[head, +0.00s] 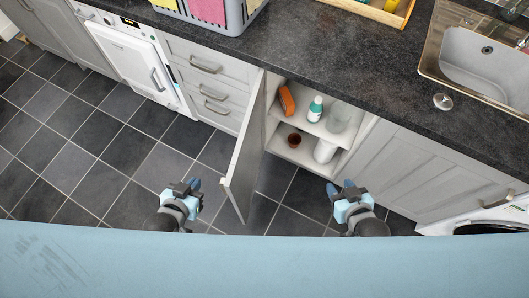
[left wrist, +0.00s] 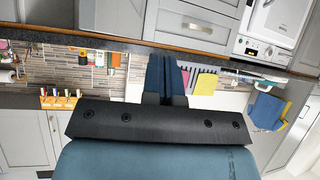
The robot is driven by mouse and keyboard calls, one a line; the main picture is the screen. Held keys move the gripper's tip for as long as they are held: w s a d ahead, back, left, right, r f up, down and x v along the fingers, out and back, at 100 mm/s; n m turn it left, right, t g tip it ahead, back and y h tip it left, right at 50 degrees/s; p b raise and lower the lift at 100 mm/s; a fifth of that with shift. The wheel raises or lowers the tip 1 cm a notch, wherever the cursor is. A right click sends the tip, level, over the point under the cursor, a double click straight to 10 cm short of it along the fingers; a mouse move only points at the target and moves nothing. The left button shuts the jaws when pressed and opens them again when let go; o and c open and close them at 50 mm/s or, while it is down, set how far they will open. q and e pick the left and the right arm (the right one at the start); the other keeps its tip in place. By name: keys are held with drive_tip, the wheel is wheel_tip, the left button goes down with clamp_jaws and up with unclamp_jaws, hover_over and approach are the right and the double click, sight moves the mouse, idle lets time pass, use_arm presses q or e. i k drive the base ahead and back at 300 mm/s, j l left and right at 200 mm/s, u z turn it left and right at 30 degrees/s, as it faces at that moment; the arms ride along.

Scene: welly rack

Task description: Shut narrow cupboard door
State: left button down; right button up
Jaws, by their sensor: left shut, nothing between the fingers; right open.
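The narrow cupboard door (head: 247,150) stands swung wide open, sticking out from the left side of its cupboard (head: 300,158) in the head view. Inside, on two shelves, are an orange thing (head: 287,100), a teal-and-white bottle (head: 315,109), a clear container (head: 339,118), a brown cup (head: 294,140) and a white container (head: 325,151). My left gripper (head: 192,184) is shut and empty, left of the door and apart from it. Its blue fingers are together in the left wrist view (left wrist: 166,75). My right gripper (head: 341,187) is open and empty, right of the door, in front of the cupboard.
A dark worktop (head: 330,50) runs above the cupboards, with a grey rack (head: 235,18) and a sink (head: 490,70). Drawers (head: 205,75) and a white oven (head: 130,55) lie to the left. The tiled floor (head: 110,130) left of the door is clear.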

sight(240, 183)
drive_tip(key=k+j+z, duration=0.1)
drive_tip(key=j+z, duration=0.15)
drive_tip(key=k+j+z, duration=0.1)
drive_tip(key=j+z, duration=0.15)
drive_tip(key=k+j+z, duration=0.25)
drive_tip(key=k+j, duration=0.15)
drive_tip(key=j, duration=0.2)
drive_tip(key=k+j+z, duration=0.1)
drive_tip(key=j, duration=0.2)
drive_tip(key=k+j, duration=0.15)
drive_tip(key=j, duration=0.2)
drive_tip(key=i+j+z, duration=0.35)
drive_tip(key=j, duration=0.3)
drive_tip(key=i+j+z, duration=0.15)
drive_tip(key=j, duration=0.15)
drive_tip(key=k+z, duration=0.3)
drive_tip(key=k+l+z, duration=0.2)
drive_tip(key=z, duration=0.15)
drive_tip(key=k, duration=0.1)
